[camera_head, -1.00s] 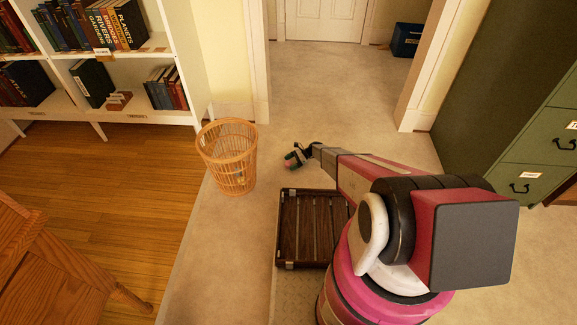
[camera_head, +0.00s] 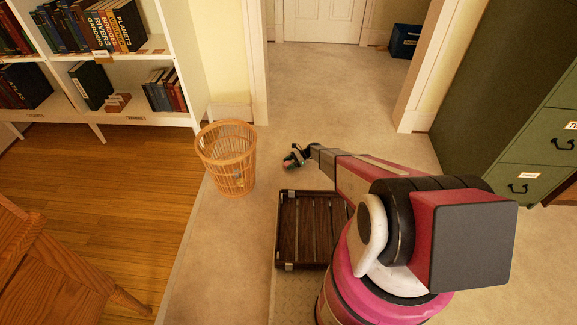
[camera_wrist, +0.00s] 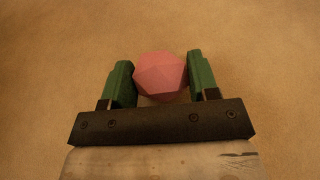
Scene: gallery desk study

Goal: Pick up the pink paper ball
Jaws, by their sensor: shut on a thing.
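The pink paper ball (camera_wrist: 160,75) is a faceted pink lump between the two green fingers of my gripper (camera_wrist: 160,80) in the wrist view. The fingers are shut on it, one on each side. Tan carpet shows behind the ball. In the head view my gripper (camera_head: 293,159) is at the far end of my outstretched arm, over the carpet and to the right of the wicker basket. The ball is small and mostly hidden there.
A wicker wastebasket (camera_head: 227,158) stands left of my gripper. A white bookshelf (camera_head: 183,119) is at the left, a green filing cabinet (camera_head: 540,150) at the right, and a wooden chair (camera_head: 60,270) at the lower left. Carpet toward the white door (camera_head: 322,20) is clear.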

